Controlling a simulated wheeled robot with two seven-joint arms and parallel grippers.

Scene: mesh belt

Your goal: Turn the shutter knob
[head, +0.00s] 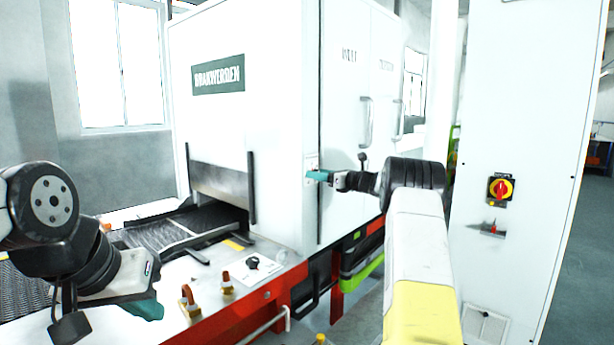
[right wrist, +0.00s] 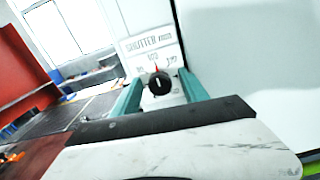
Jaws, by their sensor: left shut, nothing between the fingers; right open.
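The shutter knob (right wrist: 158,84) is round and black with a red pointer that points up, slightly left. It sits on a white plate (right wrist: 152,44) lettered "SHUTTER mm" with scale marks. My right gripper (right wrist: 161,90) is open, and its teal fingers stand either side of the knob in the right wrist view. I cannot tell whether they touch it. In the head view my right gripper (head: 319,175) is at the white machine's front edge, and the knob is not clearly visible there. My left gripper (head: 147,309) is shut and empty at lower left.
The white machine (head: 275,110) has a low opening with a mesh belt (head: 165,235) running out of it. Another black knob (head: 253,263) and orange-topped fittings (head: 227,284) are on the bench edge. A cabinet with a red-yellow switch (head: 501,190) stands at right.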

